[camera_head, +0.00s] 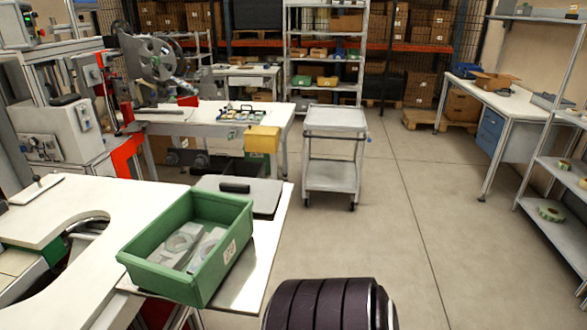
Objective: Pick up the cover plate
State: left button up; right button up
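A flat grey plate with a black handle, which looks like the cover plate (262,196), lies on the white table behind the green bin (222,262). The bin's rear edge hides part of it. The green bin has a white label on its front right side and holds several light grey parts (184,243). Neither of my grippers is in view.
A white worktable (120,207) with a curved cutout is at the left. A dark ribbed cylinder (322,305) fills the bottom middle. A grey cart (333,145) and a workbench with a yellow bin (262,140) stand behind. Shelves line the right; the middle floor is clear.

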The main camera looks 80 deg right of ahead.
aim_at(265, 193)
jog(key=z, duration=2)
jog(key=i+l+u, duration=0.3)
jog(key=i+l, duration=0.55)
